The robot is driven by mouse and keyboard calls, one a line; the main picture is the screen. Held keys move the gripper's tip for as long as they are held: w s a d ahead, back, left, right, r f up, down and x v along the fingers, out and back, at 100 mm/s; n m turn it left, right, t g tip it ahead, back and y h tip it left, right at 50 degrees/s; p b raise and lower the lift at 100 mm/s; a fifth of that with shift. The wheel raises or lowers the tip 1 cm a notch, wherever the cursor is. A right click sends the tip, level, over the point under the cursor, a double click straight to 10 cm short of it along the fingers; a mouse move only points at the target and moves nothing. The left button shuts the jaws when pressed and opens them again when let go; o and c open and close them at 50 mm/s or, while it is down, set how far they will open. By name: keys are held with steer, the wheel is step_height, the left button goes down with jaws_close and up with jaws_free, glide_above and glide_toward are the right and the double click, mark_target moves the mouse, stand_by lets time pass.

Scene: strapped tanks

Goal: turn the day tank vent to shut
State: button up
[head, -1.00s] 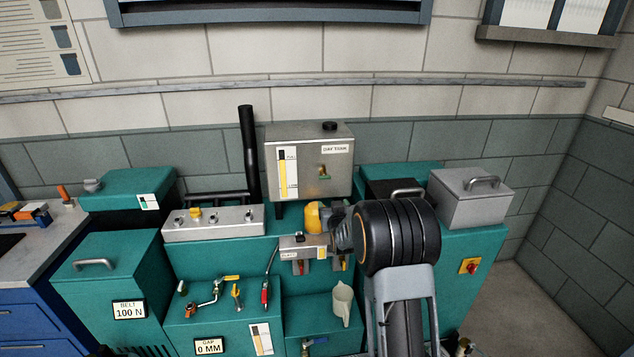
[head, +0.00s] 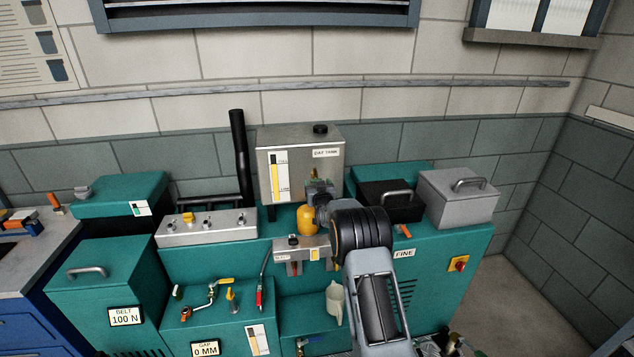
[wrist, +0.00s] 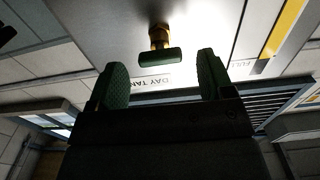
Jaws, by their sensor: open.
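The day tank (head: 295,150) is a grey metal box with a black cap, a level gauge and a "DAY TANK" label. Its vent (wrist: 160,50) shows in the wrist view as a brass stem with a green handle lying crosswise in the picture. In the head view my wrist mostly hides the vent. My gripper (wrist: 162,80) is open, with one green-padded finger at each side of the handle's line. The handle lies ahead of the fingertips, between them in the picture, and looks apart from both. My gripper also shows in the head view (head: 318,190), partly hidden.
A yellow bulb-shaped part (head: 306,219) sits just below the tank. A black pipe (head: 240,155) stands to its left. A grey box (head: 457,197) with a handle is at the right.

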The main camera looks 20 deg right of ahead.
steer(key=shift+w+d, duration=0.15)
steer(key=shift+w, duration=0.6)
steer(key=shift+c, duration=0.4)
steer(key=c, duration=0.8)
steer(key=shift+c, duration=0.2)
steer(key=shift+f, duration=0.1)
